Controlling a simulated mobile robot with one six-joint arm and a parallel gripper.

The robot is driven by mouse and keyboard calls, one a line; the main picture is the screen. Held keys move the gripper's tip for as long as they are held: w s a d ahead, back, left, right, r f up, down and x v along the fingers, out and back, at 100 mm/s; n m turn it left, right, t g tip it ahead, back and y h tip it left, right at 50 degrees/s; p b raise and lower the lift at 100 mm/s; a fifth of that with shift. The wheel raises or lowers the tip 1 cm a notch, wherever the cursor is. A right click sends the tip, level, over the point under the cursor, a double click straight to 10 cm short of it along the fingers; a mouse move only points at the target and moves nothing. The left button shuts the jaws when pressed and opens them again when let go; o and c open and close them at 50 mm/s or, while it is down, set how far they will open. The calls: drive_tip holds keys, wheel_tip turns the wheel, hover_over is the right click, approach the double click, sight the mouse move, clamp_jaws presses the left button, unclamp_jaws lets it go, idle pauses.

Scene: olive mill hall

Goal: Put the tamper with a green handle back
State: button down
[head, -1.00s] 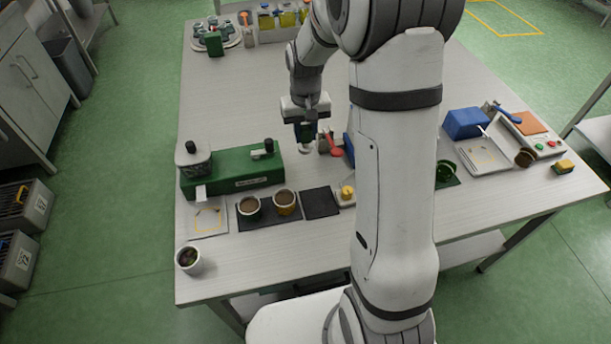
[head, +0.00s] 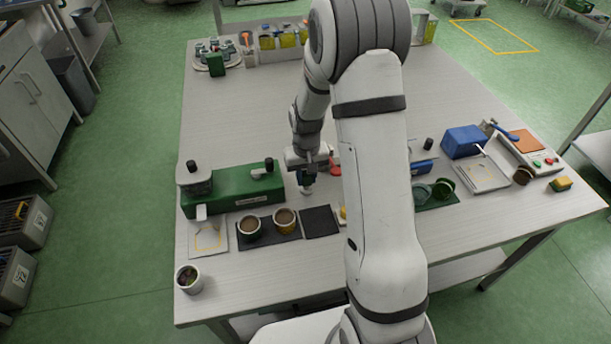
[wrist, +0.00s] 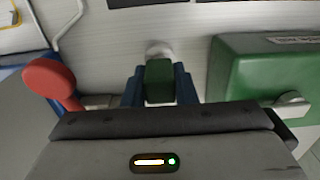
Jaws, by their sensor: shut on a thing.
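My gripper (head: 306,178) is shut on the tamper, gripping its green handle (wrist: 159,82) between two blue fingers in the wrist view. The tamper's pale round metal base (wrist: 158,48) points away from the gripper. In the head view the base (head: 307,190) shows just below the fingers, beside the right end of the green machine. It looks held above the table, but the exact gap is hard to tell. The tamper's holder cannot be made out; my arm hides part of the table.
The green machine (head: 240,195) stands left of the gripper. A red-headed tool (wrist: 50,82) is close on the other side. In front are a dark mat (head: 320,222) that looks bare and two filled cups (head: 285,219). A blue box (head: 463,141) is farther right.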

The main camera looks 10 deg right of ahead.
drive_tip(key=shift+f, duration=0.25)
drive_tip(key=c, duration=1.2)
unclamp_jaws()
drive_tip(key=shift+r, duration=0.1)
drive_tip(key=shift+o, duration=0.2)
wheel_tip(320, 180, up, 12)
drive_tip(key=s+r+t, duration=0.1)
drive_tip(key=s+r, duration=0.4)
drive_tip(key=s, duration=0.6)
drive_tip(key=s+r+t, duration=0.1)
drive_tip(key=s+r, duration=0.4)
drive_tip(key=s, duration=0.6)
drive_tip(key=shift+s+r+t, duration=0.2)
drive_tip(key=shift+s+t, duration=0.2)
